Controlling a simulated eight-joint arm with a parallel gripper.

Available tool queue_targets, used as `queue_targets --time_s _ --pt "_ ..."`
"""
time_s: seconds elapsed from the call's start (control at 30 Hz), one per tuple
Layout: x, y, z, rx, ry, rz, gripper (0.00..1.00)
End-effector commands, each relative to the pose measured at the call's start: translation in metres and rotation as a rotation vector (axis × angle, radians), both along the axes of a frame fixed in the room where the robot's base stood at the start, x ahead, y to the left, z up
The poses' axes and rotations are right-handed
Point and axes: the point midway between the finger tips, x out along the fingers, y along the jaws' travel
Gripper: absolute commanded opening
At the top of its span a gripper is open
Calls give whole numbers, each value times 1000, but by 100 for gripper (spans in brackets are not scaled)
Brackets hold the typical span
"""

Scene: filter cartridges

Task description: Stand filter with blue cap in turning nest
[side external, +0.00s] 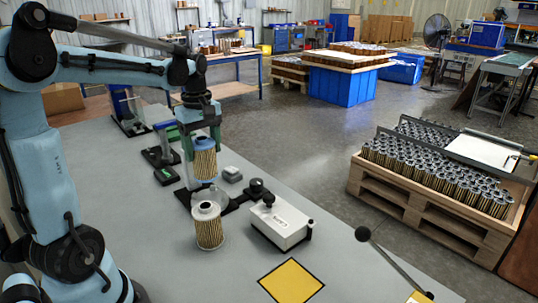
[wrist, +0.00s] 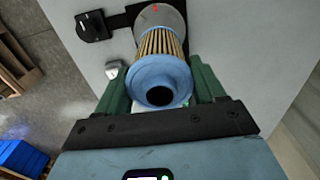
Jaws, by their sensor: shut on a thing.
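The filter with the blue cap (side external: 205,165) is upright, blue end up, between the green fingers of my gripper (side external: 203,142). In the wrist view its blue cap (wrist: 159,80) faces the camera, with the tan pleats beyond it. My gripper is shut on this filter around its cap. A grey disc with a red mark (wrist: 158,14), apparently the turning nest, lies beyond the filter's lower end on a black plate. In the side view the filter hangs over this spot; a small gap seems to show, but contact is hard to judge.
A second filter with a grey-white top (side external: 208,228) stands on the bench just in front. A black knob (side external: 256,187) and a white box (side external: 281,223) are at the right. Black fixtures (side external: 161,160) stand behind left.

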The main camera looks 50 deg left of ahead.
Motion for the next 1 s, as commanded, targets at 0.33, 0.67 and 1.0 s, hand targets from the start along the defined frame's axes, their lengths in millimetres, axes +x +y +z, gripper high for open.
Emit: queue_targets --time_s 0.33,0.67,1.0 --pt "0 0 -29 0 0 -1 37" --pt "0 0 -51 0 0 -1 37" --pt "0 0 -60 0 0 -1 37"
